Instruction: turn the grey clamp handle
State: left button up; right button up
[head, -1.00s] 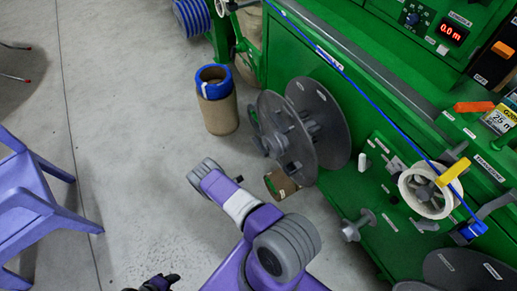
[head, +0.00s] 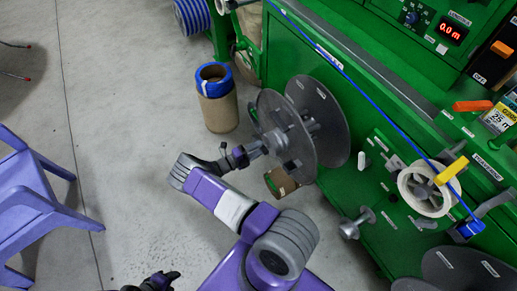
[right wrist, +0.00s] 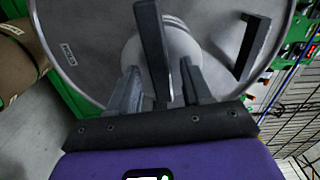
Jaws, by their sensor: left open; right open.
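The grey clamp handle (right wrist: 152,50) is a dark flat bar on the round hub of a large grey reel (right wrist: 90,50). In the right wrist view it stands between the fingers of my right gripper (right wrist: 162,88), which is open around its lower part; I cannot tell whether they touch it. In the head view my right gripper (head: 258,150) is at the hub on the front of the reel (head: 322,110), and the handle is hard to make out there. My left gripper (head: 163,281) is at the bottom edge, away from the reel, with its fingers partly cut off.
A cardboard tube with a blue band (head: 217,100) stands on the floor left of the reel. A small brown box (head: 281,182) lies below the reel. The green machine (head: 400,200) fills the right side, with a blue cable (head: 350,82) across it. A purple chair (head: 35,200) stands at left.

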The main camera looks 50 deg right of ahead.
jog(key=shift+s+d, duration=0.1)
jog(key=shift+d, duration=0.15)
grip_shut()
dwell(0.3)
jog(key=shift+r+m+b, duration=0.1)
jog(key=shift+m+b, duration=0.2)
jog(key=shift+m, duration=0.5)
